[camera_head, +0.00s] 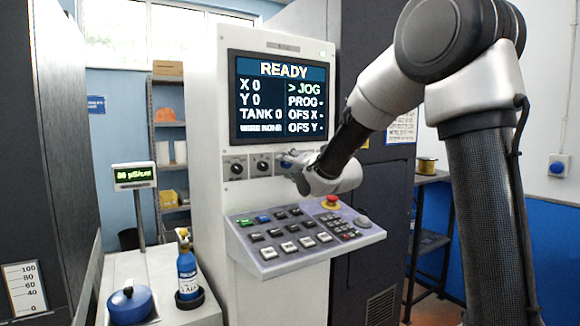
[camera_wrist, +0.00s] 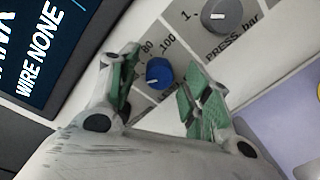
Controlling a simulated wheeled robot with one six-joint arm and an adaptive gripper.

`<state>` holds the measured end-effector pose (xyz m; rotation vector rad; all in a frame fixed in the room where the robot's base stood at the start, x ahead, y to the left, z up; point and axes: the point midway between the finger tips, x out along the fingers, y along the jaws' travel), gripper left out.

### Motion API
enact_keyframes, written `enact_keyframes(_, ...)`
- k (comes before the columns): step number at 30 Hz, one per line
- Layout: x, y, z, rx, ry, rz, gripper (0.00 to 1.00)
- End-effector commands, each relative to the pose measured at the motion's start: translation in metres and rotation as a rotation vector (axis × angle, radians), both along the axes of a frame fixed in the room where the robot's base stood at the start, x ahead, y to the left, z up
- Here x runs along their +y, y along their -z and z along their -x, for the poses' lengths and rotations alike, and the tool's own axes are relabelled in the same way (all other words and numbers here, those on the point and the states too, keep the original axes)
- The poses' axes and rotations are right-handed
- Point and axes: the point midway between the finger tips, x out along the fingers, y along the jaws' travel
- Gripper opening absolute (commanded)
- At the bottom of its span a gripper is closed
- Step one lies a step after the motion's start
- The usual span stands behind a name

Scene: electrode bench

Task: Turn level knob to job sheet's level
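A blue knob (camera_wrist: 158,73) with a white pointer line sits on a pale panel marked 80 and 100 in the wrist view. In the head view it shows only partly (camera_head: 287,162), behind my gripper. My gripper (camera_wrist: 163,62) is open, with one green-padded finger on each side of the blue knob and gaps between pads and knob. In the head view my gripper (camera_head: 296,168) is at the right end of the knob row below the screen. A white paper (camera_head: 403,127) hangs behind my arm; its text is unreadable.
A grey knob marked PRESS. bar (camera_wrist: 222,14) is beside the blue one. The screen (camera_head: 282,97) reads READY. The keypad shelf (camera_head: 262,262) with a red stop button (camera_head: 331,202) juts out below. A gauge scale (camera_head: 25,288) is at lower left.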

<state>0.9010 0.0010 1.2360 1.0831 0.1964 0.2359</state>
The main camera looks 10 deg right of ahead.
Motion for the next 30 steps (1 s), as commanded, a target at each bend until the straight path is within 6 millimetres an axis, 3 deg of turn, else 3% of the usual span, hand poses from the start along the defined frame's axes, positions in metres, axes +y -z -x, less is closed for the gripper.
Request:
enact_keyframes(8, -0.001, -0.001, 0.005, -0.001, 0.000, 0.000, 0.49)
enact_keyframes(11, -0.005, -0.002, 0.018, -0.001, 0.000, 0.000, 0.49)
enact_keyframes(21, -0.026, -0.005, 0.088, -0.003, 0.001, -0.001, 0.49)
enact_keyframes(30, -0.034, -0.005, 0.115, 0.000, 0.000, 0.000, 0.49)
